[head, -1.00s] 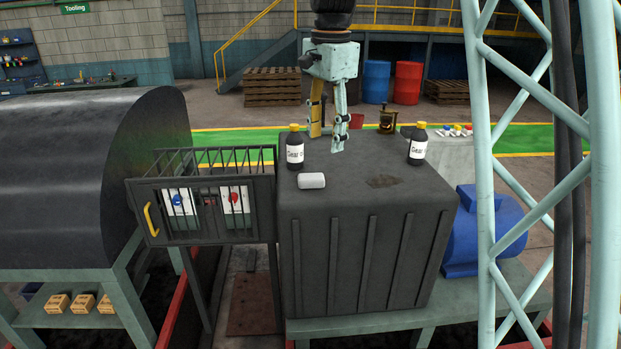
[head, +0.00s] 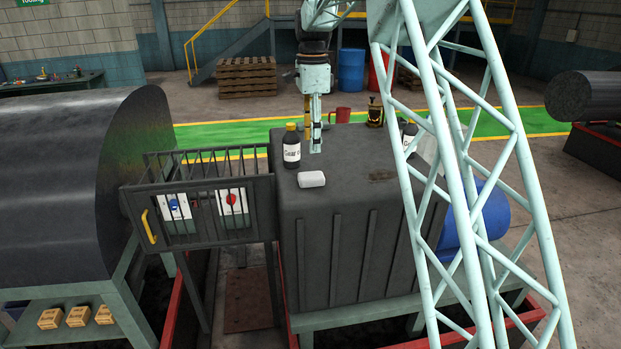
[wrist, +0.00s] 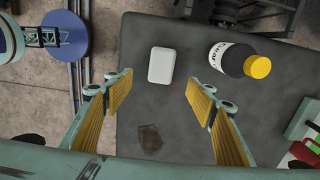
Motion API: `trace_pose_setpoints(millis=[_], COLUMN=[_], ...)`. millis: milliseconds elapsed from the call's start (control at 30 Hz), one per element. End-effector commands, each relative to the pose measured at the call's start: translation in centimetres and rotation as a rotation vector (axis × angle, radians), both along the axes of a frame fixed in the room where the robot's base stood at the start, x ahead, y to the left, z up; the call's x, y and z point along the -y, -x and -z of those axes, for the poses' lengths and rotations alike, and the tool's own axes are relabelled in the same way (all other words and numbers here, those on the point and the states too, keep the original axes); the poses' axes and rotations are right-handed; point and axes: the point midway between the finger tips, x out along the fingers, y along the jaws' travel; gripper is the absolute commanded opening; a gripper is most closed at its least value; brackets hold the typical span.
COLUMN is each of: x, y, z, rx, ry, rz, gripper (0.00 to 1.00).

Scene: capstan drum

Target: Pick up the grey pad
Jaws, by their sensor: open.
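The grey pad (head: 311,179) is a small pale block with rounded corners. It lies flat on top of the dark ribbed housing (head: 345,240), near its front left edge. It also shows in the wrist view (wrist: 161,65), near the top middle. My gripper (head: 313,143) is open and empty, pointing down above the housing, behind the pad in the head view. In the wrist view my gripper (wrist: 157,84) has its two yellow-lined fingers spread wide, with the pad framed between and just beyond their tips. The pad is apart from both fingers.
A black bottle with a yellow cap (head: 291,146) stands close behind the pad; it also shows in the wrist view (wrist: 240,60). A red mug (head: 342,115) and another bottle (head: 409,133) are farther back. A pale lattice boom (head: 470,170) crosses the right side. A dark stain (wrist: 150,138) marks the housing.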

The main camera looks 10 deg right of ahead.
Motion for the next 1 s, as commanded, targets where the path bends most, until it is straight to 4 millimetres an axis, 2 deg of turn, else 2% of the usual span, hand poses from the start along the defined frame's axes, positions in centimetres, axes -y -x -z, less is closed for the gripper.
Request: trace_pose_setpoints(millis=[567, 767, 1000], x=[0.0, 0.0, 0.0], y=[-0.4, -0.3, -0.3], z=[0.6, 2.1, 5.0], rx=[-0.003, -0.005, -0.005], ry=[0.0, 0.0, 0.0], rz=[0.012, 0.012, 0.011], gripper=[0.51, 0.51, 0.51])
